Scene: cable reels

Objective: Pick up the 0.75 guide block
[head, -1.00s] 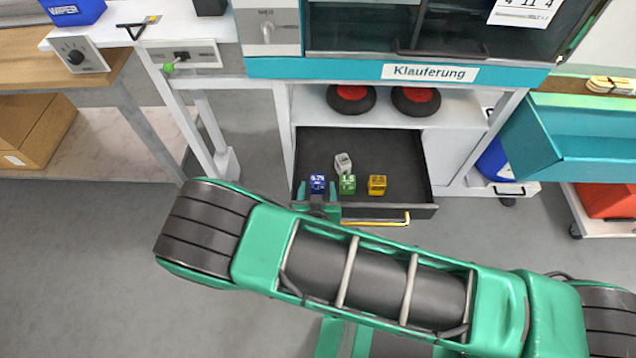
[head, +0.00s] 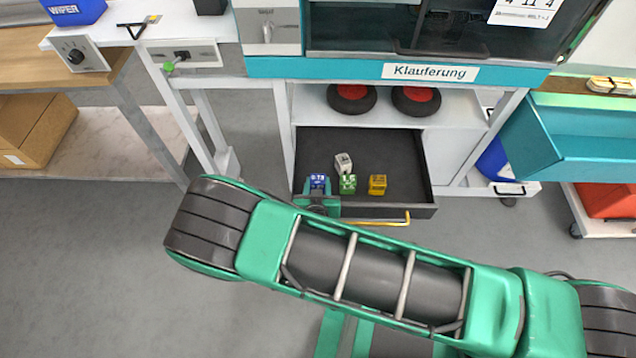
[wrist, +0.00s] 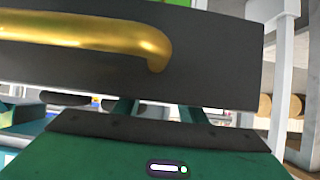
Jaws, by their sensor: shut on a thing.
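The blue 0.75 guide block (head: 318,181) is in the front left part of the open dark drawer (head: 390,151). My gripper (head: 318,195) reaches over the drawer's front edge and is shut on this block, its green fingers at the block's near side. In the wrist view, my green gripper body (wrist: 160,145) shows close to the drawer front (wrist: 215,60); the fingertips and the block are hidden there. A green block marked 1.5 (head: 348,184) stands just right of the blue one. A white-grey block (head: 343,163) is behind it, and a yellow block (head: 377,185) is further right.
A yellow drawer handle (head: 385,219) runs along the drawer front and fills the upper wrist view (wrist: 90,35). Two black and red reels (head: 351,98) lie on the shelf above. The right part of the drawer is empty.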

